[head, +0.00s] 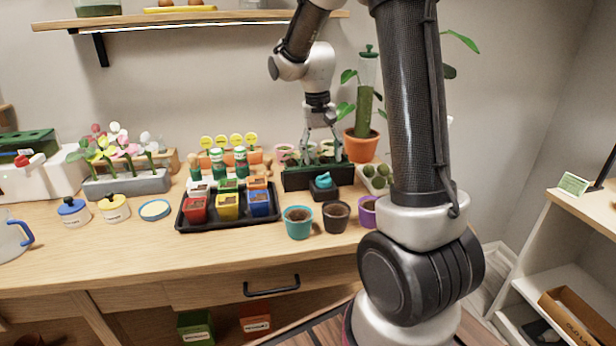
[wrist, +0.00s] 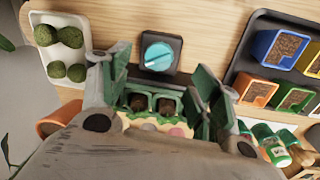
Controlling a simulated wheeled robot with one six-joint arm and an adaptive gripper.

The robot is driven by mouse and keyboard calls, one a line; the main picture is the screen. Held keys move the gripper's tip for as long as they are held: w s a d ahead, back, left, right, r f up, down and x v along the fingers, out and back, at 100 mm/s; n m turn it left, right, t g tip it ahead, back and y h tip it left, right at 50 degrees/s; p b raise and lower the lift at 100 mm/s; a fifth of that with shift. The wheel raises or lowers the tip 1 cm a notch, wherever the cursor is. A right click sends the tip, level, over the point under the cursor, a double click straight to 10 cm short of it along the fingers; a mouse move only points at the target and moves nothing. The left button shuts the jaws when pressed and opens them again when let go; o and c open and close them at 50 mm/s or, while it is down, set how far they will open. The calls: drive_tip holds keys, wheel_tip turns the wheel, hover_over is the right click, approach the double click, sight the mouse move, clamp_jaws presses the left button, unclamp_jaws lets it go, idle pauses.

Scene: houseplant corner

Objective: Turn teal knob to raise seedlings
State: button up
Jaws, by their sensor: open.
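The teal knob (head: 323,181) sits on a small dark square base on the wooden counter, in front of a dark green planter (head: 300,181). In the wrist view the teal knob (wrist: 158,56) shows from above with a pale line across its top. My gripper (head: 320,137) points down above the planter, behind the knob and apart from it. In the wrist view my gripper (wrist: 161,80) is open, its fingers spread with nothing held between them. Green seedling pots (wrist: 152,103) show between the fingers; the fingers and gripper body hide much of the planter.
A black tray (head: 179,222) with several coloured soil pots stands left of the knob. A teal pot (head: 299,224) and a dark pot (head: 336,217) stand in front. A white tray (wrist: 75,20) of moss balls lies beside it. A terracotta pot (head: 360,148) stands behind right.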

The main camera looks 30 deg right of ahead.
sight(323, 176)
drive_tip(key=shift+w+d+n, duration=0.1)
drive_tip(key=shift+w+n, duration=0.05)
drive_tip(key=shift+n, duration=0.15)
drive_tip(key=shift+f, duration=0.4)
drive_tip(key=f, duration=0.7)
drive_tip(key=shift+d, duration=0.25)
